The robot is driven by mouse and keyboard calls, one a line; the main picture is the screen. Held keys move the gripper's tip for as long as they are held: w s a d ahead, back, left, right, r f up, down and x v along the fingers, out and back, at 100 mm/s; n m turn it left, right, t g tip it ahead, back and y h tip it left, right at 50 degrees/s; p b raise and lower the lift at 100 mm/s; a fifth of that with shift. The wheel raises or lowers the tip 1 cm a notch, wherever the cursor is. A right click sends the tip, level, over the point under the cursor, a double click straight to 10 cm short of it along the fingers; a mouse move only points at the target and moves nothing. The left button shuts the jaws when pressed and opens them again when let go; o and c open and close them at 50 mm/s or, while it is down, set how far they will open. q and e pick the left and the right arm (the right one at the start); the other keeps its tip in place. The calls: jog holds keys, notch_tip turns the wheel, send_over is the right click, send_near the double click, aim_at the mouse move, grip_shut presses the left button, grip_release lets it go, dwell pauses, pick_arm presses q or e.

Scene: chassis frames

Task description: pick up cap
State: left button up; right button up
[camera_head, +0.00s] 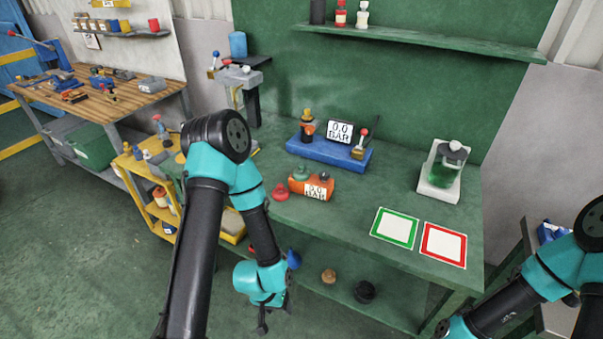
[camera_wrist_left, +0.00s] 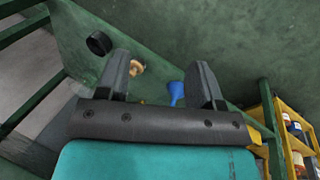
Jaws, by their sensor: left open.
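I cannot tell for sure which thing is the cap. On the lower shelf, a black round piece (camera_head: 365,292) and a tan round piece (camera_head: 328,276) lie apart; a blue piece (camera_head: 293,260) shows behind my arm. In the left wrist view the black piece (camera_wrist_left: 99,43), the tan piece (camera_wrist_left: 136,67) and a blue funnel-like piece (camera_wrist_left: 176,93) show beyond the fingers. A red rounded piece (camera_head: 280,192) stands on the bench top. My left gripper (camera_head: 263,326) points down in front of the bench, its fingers (camera_wrist_left: 163,60) apart and empty. My right gripper is out of view.
The green bench top (camera_head: 350,215) holds an orange gauge box (camera_head: 313,188), a blue gauge base (camera_head: 330,152), a jar on a white stand (camera_head: 440,180), and green-framed (camera_head: 394,228) and red-framed (camera_head: 444,244) squares. A yellow cart (camera_head: 150,190) stands at left.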

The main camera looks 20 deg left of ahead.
pick_arm(q)
jog(key=shift+o, duration=0.2)
jog(key=o, duration=0.4)
jog(key=shift+o, duration=0.2)
jog(key=shift+w, duration=0.1)
